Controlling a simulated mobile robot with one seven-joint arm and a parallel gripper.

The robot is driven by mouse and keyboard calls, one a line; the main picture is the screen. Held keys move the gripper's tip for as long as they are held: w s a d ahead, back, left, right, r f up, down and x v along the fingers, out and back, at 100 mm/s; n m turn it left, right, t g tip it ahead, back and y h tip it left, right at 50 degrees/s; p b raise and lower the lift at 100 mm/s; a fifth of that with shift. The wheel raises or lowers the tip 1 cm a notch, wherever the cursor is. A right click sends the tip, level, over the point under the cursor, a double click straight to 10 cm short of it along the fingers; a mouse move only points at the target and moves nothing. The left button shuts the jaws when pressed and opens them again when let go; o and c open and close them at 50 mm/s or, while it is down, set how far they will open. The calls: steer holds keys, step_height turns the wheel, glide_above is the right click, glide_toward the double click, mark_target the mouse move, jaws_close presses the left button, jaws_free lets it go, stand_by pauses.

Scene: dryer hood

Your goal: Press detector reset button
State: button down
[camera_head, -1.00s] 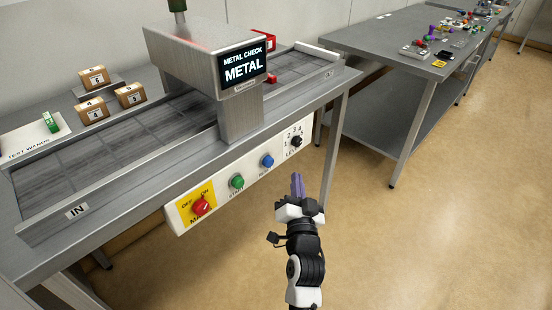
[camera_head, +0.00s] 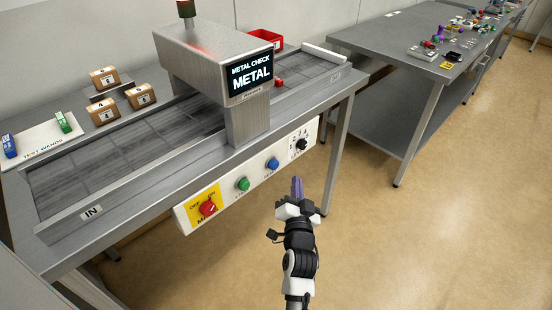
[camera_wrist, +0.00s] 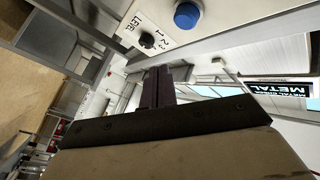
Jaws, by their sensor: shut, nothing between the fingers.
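The metal detector (camera_head: 215,70) straddles the conveyor, and its screen (camera_head: 250,77) reads METAL CHECK, METAL. The small labels under the buttons are too small to read. My gripper (camera_head: 297,183) is shut and empty, in front of and below the panel's right part, apart from it. In the wrist view the blue button (camera_wrist: 187,15) lies above and right of my fingertips (camera_wrist: 158,73), and the knob (camera_wrist: 147,40) just above them.
Small boxes (camera_head: 138,97) and test wands (camera_head: 63,123) sit at the conveyor's left. A red bin (camera_head: 267,40) stands behind the detector. A second steel table (camera_head: 400,40) with small items is at the right. The floor (camera_head: 440,230) before me is clear.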

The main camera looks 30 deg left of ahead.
mark_target(278, 166)
steer(key=shift+w+a+p, duration=0.25)
steer(key=shift+a+p, duration=0.5)
steer(key=shift+p, duration=0.1)
steer(key=shift+w+a+p, duration=0.3)
steer(key=shift+a+p, duration=0.5)
steer(key=shift+p, duration=0.05)
steer(key=shift+w+a+p, duration=0.25)
steer(key=shift+a+p, duration=0.5)
steer(key=shift+p, duration=0.1)
steer(key=shift+w+a+r+p, duration=0.1)
steer(key=shift+a+r+p, duration=0.1)
steer(key=shift+p, duration=0.3)
steer(key=shift+a+f, duration=0.2)
steer(key=shift+w+a+p, duration=0.3)
steer(key=shift+a+p, duration=0.45)
steer(key=shift+p, duration=0.85)
stand_by(1.1)
steer(key=shift+d+f+b, duration=0.1)
steer(key=shift+b, duration=0.4)
steer(key=shift+s+d+b, duration=0.2)
steer(key=shift+d+b, duration=0.3)
steer(key=shift+b, duration=0.35)
steer(key=shift+s+d+b, duration=0.2)
steer(key=shift+d+b, duration=0.3)
steer(key=shift+b, duration=0.35)
